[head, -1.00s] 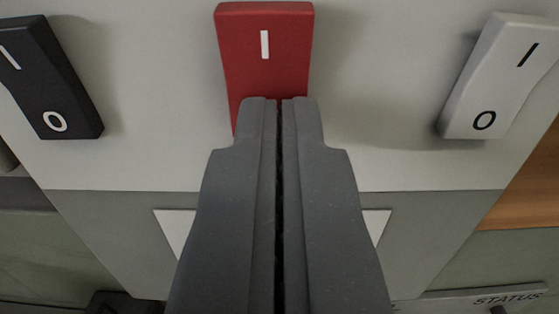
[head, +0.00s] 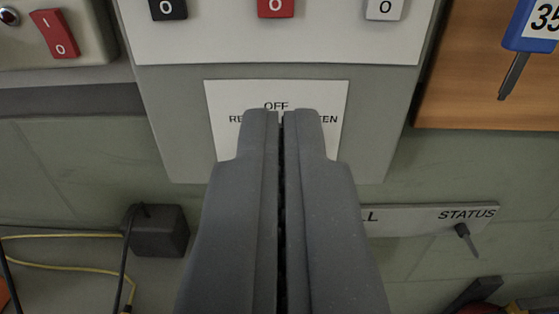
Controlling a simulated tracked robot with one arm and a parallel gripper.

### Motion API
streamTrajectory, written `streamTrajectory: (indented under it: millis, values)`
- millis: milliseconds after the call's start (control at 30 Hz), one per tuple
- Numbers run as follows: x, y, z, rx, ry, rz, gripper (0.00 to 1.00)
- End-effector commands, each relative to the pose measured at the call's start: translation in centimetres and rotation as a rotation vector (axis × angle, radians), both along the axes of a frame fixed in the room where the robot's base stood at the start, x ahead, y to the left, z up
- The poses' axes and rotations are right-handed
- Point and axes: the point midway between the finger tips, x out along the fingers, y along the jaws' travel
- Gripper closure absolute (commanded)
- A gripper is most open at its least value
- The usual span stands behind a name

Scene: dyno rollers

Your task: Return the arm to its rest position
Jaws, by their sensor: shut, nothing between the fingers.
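My gripper (head: 281,115) points up the middle of the head view with its two grey fingers together and nothing between them. It covers part of a white label (head: 227,95) on the grey panel (head: 177,150); "OFF" can be read on it. Above the fingertips, at the top edge, the lower ends of a black switch (head: 168,8), a red switch (head: 276,8) and a white switch (head: 385,9) show, each with an "O". Their upper parts are out of view. The fingertips appear below the red switch and apart from it.
A smaller red rocker switch (head: 56,34) is on a box at the upper left. A black block (head: 158,231) with cables and a yellow cable (head: 70,266) lie lower left. A "STATUS" plate (head: 410,217) is at right. A blue tag (head: 533,28) hangs before a wooden board (head: 470,90).

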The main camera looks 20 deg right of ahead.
Motion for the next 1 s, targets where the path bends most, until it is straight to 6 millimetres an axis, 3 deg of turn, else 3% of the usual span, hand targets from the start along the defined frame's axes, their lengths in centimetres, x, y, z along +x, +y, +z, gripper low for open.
streamTrajectory:
  millis: [200,733,867,1000]
  values:
    - [-0.8,0.3,0.0,-0.001,-0.003,0.000,1.00]
    - [-0.8,0.5,0.4,-0.001,-0.002,0.004,1.00]
    - [-0.5,1.8,2.5,0.001,0.012,0.023,1.00]
    - [-0.5,4.6,6.9,0.007,0.046,0.066,1.00]
